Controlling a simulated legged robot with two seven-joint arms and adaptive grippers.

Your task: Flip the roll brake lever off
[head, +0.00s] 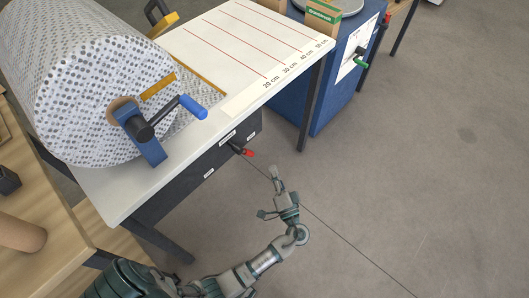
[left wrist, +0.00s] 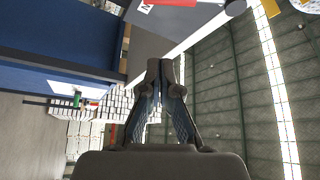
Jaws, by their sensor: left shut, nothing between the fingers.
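A small red-tipped lever (head: 247,152) with a dark stem sticks out of the dark front panel under the white roll table, beside a white label. A red handle (left wrist: 170,3) shows at the top edge of the left wrist view, partly cut off. My left gripper (head: 275,170) is just right of and slightly below the lever in the head view, apart from it. Its fingers (left wrist: 162,68) are shut and hold nothing. My right gripper is not in view.
A large dotted paper roll (head: 85,75) with a blue-handled crank (head: 192,106) lies on the table (head: 235,55). A blue cabinet (head: 335,85) with a green lever (head: 361,64) stands behind right. Grey floor (head: 410,170) is free to the right.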

